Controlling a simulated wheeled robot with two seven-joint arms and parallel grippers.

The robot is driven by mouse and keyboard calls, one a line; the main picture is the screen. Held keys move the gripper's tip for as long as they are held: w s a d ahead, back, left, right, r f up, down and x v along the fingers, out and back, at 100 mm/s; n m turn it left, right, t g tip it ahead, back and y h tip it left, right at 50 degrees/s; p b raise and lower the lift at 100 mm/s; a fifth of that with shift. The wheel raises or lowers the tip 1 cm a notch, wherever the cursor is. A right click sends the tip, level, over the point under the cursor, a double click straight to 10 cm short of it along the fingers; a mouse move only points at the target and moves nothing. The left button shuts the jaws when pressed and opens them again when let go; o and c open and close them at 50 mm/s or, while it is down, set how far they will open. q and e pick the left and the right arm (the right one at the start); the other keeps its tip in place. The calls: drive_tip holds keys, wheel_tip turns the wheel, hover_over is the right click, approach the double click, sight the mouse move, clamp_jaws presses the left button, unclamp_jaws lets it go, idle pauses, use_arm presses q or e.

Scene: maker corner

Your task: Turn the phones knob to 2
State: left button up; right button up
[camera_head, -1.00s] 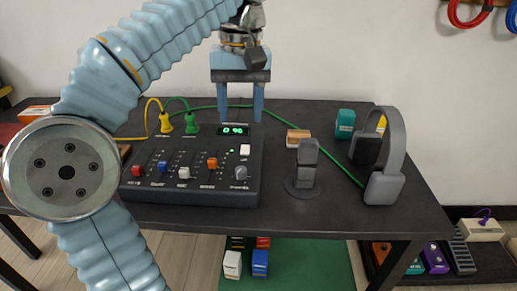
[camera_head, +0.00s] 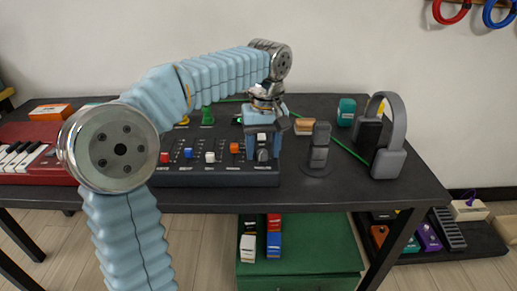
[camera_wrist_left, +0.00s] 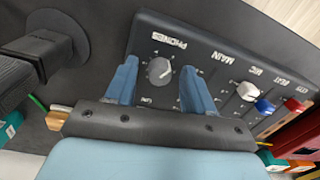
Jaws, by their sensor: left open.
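The phones knob (camera_wrist_left: 160,70) is a round grey knob at the corner of the black mixer (camera_wrist_left: 215,50), beside the printed PHONES label. In the head view the knob (camera_head: 263,156) shows at the mixer's front right. My left gripper (camera_head: 263,148) is over that corner, pointing down. In the left wrist view its two blue fingers (camera_wrist_left: 158,82) are apart, one on each side of the knob, with gaps visible. Whether they touch it cannot be told. The knob's pointer is a light line toward its upper right in the wrist view. My right gripper is not in view.
A dark stand (camera_head: 319,150) is just to the right, with grey headphones (camera_head: 391,140) beyond. A red keyboard (camera_head: 30,160) lies at far left. The table's front edge is close to the mixer.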

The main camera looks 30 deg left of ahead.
use_arm(q)
drive_tip(key=shift+c, duration=0.4)
clamp_jaws()
drive_tip(key=shift+m, duration=0.3)
drive_tip(key=m, duration=1.1)
drive_tip(key=shift+a, duration=0.1)
idle(0.4)
drive_tip(key=shift+o, duration=0.4)
unclamp_jaws()
